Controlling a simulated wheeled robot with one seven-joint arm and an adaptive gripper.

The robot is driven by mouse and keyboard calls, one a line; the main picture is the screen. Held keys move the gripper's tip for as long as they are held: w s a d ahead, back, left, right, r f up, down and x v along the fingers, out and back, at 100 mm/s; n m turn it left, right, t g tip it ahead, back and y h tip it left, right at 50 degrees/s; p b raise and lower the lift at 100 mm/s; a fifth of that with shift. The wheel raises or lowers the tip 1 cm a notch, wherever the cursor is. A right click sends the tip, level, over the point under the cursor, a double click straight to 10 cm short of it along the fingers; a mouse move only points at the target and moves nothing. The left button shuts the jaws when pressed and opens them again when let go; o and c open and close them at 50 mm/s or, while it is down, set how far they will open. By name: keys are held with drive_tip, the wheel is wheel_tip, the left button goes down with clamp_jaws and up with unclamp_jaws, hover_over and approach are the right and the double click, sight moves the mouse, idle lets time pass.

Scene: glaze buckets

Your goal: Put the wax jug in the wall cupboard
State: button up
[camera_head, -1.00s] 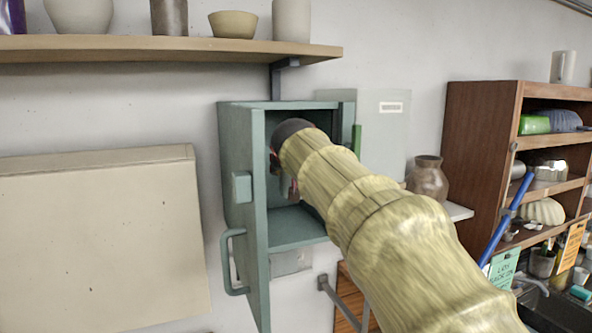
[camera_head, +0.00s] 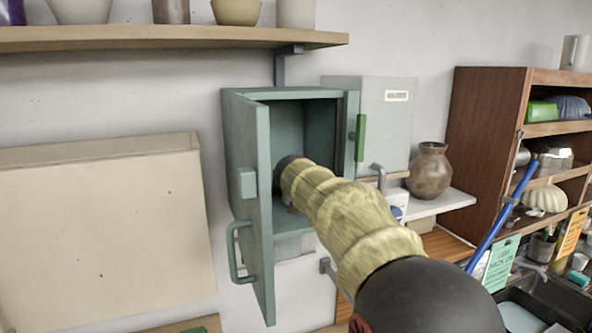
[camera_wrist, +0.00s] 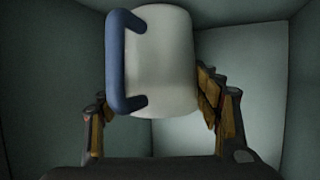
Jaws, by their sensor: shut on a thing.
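The wall cupboard (camera_head: 257,182) is a teal box on the wall with its door (camera_head: 252,205) swung open. My arm reaches into it, and my gripper is hidden behind the arm in the head view. In the wrist view my gripper (camera_wrist: 165,120) is shut on the wax jug (camera_wrist: 165,60), a whitish rounded jug with a blue handle on its left side. The fingers lie on both sides of the jug. Teal walls surround it, so it is inside the cupboard. Whether its base touches the cupboard floor cannot be told.
The open door stands close on the left of my arm. A wooden shelf with pots (camera_head: 180,38) hangs above. A grey-green box (camera_head: 385,115) and a brown vase (camera_head: 429,172) are to the right, beside a brown shelf unit (camera_head: 487,130).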

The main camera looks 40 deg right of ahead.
drive_tip(key=shift+s+a+f, duration=0.1)
drive_tip(key=shift+s+f, duration=0.05)
drive_tip(key=shift+f, duration=0.15)
drive_tip(key=shift+f, duration=0.2)
drive_tip(key=o, duration=1.6)
drive_tip(key=shift+o, duration=0.2)
drive_tip(key=shift+r, duration=0.1)
drive_tip(key=b+v, duration=0.3)
drive_tip(key=v, duration=0.9)
